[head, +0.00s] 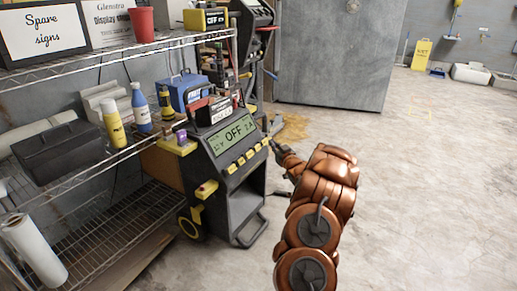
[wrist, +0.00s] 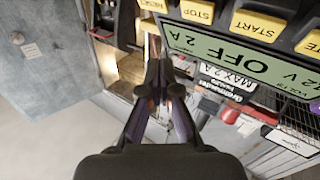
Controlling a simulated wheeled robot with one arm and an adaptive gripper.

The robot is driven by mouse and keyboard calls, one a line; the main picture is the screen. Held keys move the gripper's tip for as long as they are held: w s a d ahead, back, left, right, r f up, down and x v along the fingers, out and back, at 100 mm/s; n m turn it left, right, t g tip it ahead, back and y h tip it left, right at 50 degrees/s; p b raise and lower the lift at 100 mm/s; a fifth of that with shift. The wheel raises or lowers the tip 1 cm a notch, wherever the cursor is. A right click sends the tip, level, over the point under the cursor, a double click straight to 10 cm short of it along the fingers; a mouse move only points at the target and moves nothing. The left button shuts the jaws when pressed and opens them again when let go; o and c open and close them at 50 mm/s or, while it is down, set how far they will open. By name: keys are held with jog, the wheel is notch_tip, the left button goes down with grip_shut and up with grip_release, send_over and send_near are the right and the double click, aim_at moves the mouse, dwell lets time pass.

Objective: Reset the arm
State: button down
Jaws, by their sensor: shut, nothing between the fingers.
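My arm (head: 318,200) reaches forward over the floor, right of a wheeled battery charger. My gripper (wrist: 160,70) is shut and empty, its dark fingertips together in the wrist view. In the head view its end is small and lies beside the right edge of the charger's panel; I cannot tell whether it touches. The charger's display (head: 235,133) reads OFF; it also shows upside down in the wrist view (wrist: 227,50), with yellow START (wrist: 258,25) and STOP (wrist: 198,11) buttons near it.
A wire shelf (head: 85,190) on the left holds bottles, a black toolbox (head: 60,150), a red cup (head: 142,24) and signs. A grey door or wall panel (head: 338,55) stands behind. A brown stain (head: 293,127) marks the floor.

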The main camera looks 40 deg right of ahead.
dwell(0.3)
jog(key=w+a+r+g+y+p, duration=0.1)
jog(key=w+a+r+g+p, duration=0.25)
jog(key=a+r+p, duration=0.8)
jog(key=s+a+r+g+y+p, duration=0.1)
jog(key=s+a+r+g+p, duration=0.1)
jog(key=s+a+r+p, duration=0.35)
jog(key=s+a+r+g+p, duration=0.2)
jog(key=s+a+r+g, duration=0.1)
jog(key=a+r, duration=0.55)
jog(key=s+a+r+g+y+p, duration=0.15)
jog(key=s+a+r+p, duration=0.25)
jog(key=a, duration=0.5)
jog(key=s+a+r+g+p, duration=0.3)
jog(key=s+a+r+p, duration=0.2)
jog(key=s, duration=0.7)
jog(key=s+a+r+n+g+y+p, duration=0.1)
jog(key=s+a+r+g+p, duration=0.2)
jog(key=s, duration=1)
jog(key=s+a+r+n+g+p, duration=0.1)
jog(key=s+a+r+g+p, duration=0.2)
jog(key=s+a+r+p, duration=0.4)
jog(key=s+a, duration=0.2)
jog(key=s, duration=0.4)
jog(key=shift+s+a+r+p, duration=0.25)
jog(key=shift+r+p, duration=0.1)
jog(key=shift+y, duration=0.25)
